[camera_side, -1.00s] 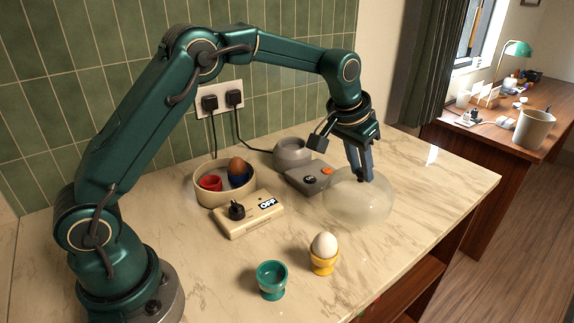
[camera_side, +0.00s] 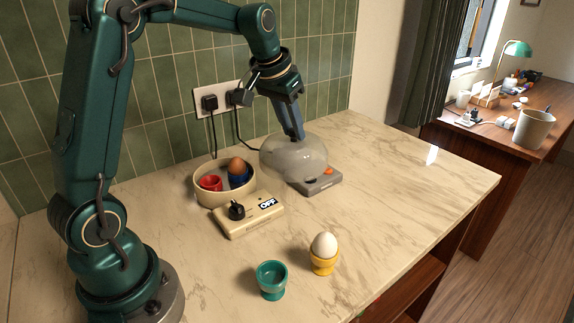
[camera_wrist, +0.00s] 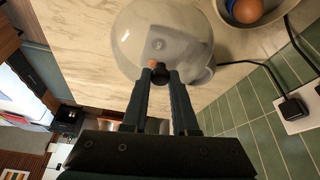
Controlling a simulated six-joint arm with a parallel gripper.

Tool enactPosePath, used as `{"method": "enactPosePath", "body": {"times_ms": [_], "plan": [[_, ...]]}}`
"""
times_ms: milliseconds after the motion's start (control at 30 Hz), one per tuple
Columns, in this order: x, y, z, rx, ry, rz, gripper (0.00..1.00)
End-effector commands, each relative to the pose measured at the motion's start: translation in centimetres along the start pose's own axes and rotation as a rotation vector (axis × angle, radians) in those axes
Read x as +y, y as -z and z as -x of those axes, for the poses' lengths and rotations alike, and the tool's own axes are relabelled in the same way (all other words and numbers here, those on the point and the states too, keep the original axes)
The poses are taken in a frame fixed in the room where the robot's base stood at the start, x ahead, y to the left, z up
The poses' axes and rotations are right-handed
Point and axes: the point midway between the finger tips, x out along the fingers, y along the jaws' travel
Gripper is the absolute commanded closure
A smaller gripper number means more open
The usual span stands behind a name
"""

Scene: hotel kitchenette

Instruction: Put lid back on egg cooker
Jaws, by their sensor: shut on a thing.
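The clear dome-shaped lid (camera_side: 282,163) hangs from my gripper (camera_side: 299,138) in the side view. My gripper is shut on the lid's dark knob, which shows between the fingertips in the wrist view (camera_wrist: 160,74).
A beige bowl (camera_side: 205,196) with a red cup and a brown egg in a blue cup stands left of the lid. A beige box (camera_side: 250,218) marked OFF lies before it. A green cup (camera_side: 271,281) and a white egg (camera_side: 324,245) in a yellow cup stand in front. The right counter is clear.

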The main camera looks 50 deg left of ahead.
Motion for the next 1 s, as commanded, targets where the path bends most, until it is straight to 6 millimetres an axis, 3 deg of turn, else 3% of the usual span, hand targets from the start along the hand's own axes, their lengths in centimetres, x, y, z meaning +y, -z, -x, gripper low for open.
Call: {"method": "enactPosePath", "body": {"times_ms": [200,400,633,1000], "plan": [[-7.3,-3.3,2.2,0.005,0.121,0.29,1.0],[-11.9,-6.3,4.3,0.005,0.195,0.475,1.0],[-13.6,-7.0,5.2,0.003,0.217,0.531,1.0],[-13.6,-8.1,2.5,0.0,0.215,0.529,1.0]]}}
